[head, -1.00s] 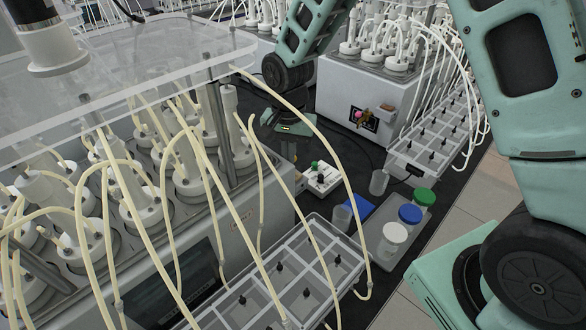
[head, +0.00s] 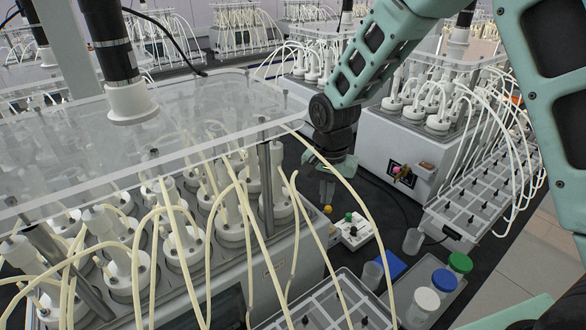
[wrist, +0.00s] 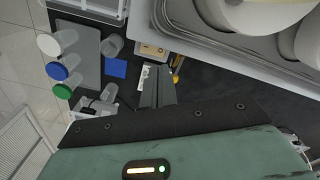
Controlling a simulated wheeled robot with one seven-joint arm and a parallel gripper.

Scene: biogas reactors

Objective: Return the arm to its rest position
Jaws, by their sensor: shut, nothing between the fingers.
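My pale green arm (head: 378,52) reaches forward between the two near reactor units. My gripper (head: 326,188) hangs below its dark wrist joint, above the dark bench top, behind the small white box with knobs (head: 352,231). In the wrist view the two grey fingers (wrist: 157,86) are together with nothing between them. The finger tips are small and partly behind clear tubing and plastic in the head view.
A reactor unit (head: 225,277) with a clear cover (head: 190,115) and looping tubes stands left of my gripper. Another reactor unit (head: 393,150) stands right. Capped jars (head: 442,279), a blue square (head: 391,268) and a divided tray (head: 335,300) sit nearer.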

